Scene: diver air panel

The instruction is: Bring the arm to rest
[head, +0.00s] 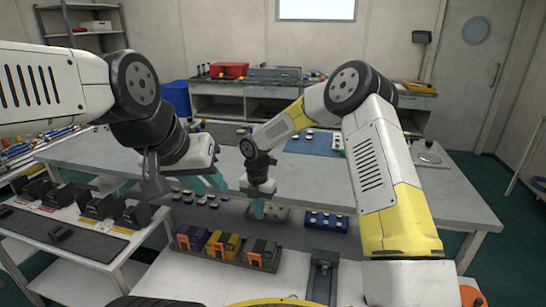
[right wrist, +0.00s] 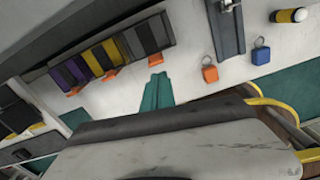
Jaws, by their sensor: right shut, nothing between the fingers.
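My right arm (head: 375,165) comes in from the right, bends at a high elbow and reaches down to the middle of the head view. Its right gripper (head: 258,209) points down in front of the grey table, above the area behind the battery-like blocks. Its teal fingers are together and empty; they also show in the right wrist view (right wrist: 157,92), over a white surface. My left gripper (head: 206,184) hangs further left with its teal fingers apart, and nothing shows between them.
A dark tray (head: 225,262) holds purple, yellow and grey blocks with orange parts. A blue block (head: 326,222) and a grey rail (head: 322,275) stand to its right. In the wrist view, an orange tag (right wrist: 210,74) and a blue tag (right wrist: 261,55) lie on the white surface.

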